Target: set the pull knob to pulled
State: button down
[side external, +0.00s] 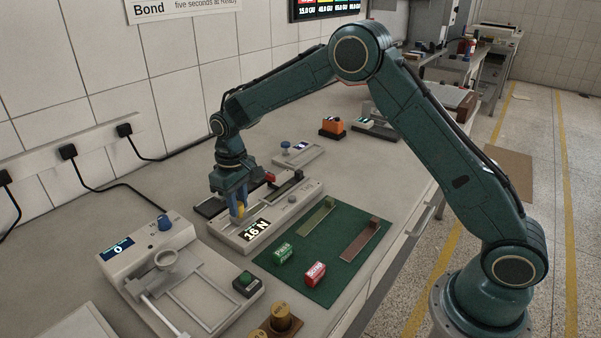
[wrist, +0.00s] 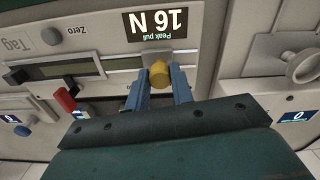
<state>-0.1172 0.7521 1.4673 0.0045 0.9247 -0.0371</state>
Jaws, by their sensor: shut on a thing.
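The pull knob, a small yellow cylinder, sits between my fingertips at the near end of the grey tester in the side external view (side external: 239,211) and the wrist view (wrist: 159,74). My gripper (side external: 238,208) points down over the tester and is shut on the knob, with one blue finger on each side (wrist: 160,82). The tester (side external: 285,218) shows a label reading 16 N (side external: 256,230); in the wrist view the label reads Peak pull 16 N (wrist: 157,22). My fingers partly hide the knob in the side view.
A red lever or clip (wrist: 65,100) lies beside the tester's slot. A white device (side external: 150,250) with a blue knob stands nearer the camera.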

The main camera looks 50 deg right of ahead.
jog(key=a, duration=0.2)
jog(key=shift+a, duration=0.35)
jog(key=shift+d, duration=0.1)
jog(key=c, duration=1.2)
grip_release()
jog(key=shift+d, duration=0.1)
notch_tip(320, 180, up, 14)
jog(key=shift+s, duration=0.1)
